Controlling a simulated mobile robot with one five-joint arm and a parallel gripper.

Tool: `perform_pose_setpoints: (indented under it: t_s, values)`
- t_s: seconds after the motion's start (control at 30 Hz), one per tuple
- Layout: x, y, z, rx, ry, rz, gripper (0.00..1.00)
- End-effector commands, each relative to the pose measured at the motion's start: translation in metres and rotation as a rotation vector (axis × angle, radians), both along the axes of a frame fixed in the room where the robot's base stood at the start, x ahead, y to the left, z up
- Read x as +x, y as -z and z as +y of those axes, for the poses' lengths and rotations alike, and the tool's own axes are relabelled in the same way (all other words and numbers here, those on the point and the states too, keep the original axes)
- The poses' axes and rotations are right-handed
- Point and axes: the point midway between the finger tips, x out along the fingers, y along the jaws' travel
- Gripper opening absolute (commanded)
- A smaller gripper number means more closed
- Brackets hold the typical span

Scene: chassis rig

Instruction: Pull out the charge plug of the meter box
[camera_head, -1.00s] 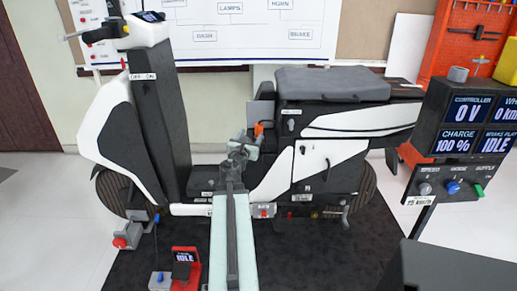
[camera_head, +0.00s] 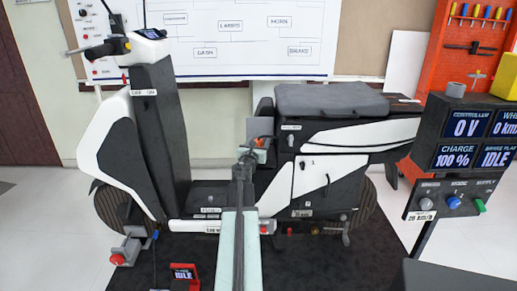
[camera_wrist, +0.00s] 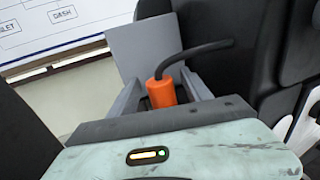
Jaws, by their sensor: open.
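An orange plug (camera_wrist: 161,93) with a black cable stands in front of a grey plate (camera_wrist: 145,50) in the wrist view. My gripper (camera_wrist: 168,82) is open, with one grey finger on each side of the plug. I cannot tell whether either finger touches it. In the head view the plug (camera_head: 261,142) is small and partly hidden by my gripper (camera_head: 256,146), beside the scooter's seat box. The plug's lower end and its socket are hidden behind the gripper body. A dark display box (camera_head: 478,137) at the right reads CHARGE 100 %.
The white and black scooter (camera_head: 340,140) fills the middle, with its dark seat block (camera_head: 330,100) right of my gripper. A red box (camera_head: 185,277) lies on the dark mat at the front. The orange tool board (camera_head: 470,45) is far right.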

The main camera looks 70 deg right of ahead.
Motion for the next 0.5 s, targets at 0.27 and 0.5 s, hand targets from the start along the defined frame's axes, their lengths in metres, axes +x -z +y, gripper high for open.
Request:
perform_pose_setpoints:
  t_s: [0.27,0.5]
  values:
    - [0.0001,0.0001,0.0014,0.0,-0.001,0.0,0.1]
    - [0.0005,0.0,0.0016,0.0,-0.001,0.0,0.0]
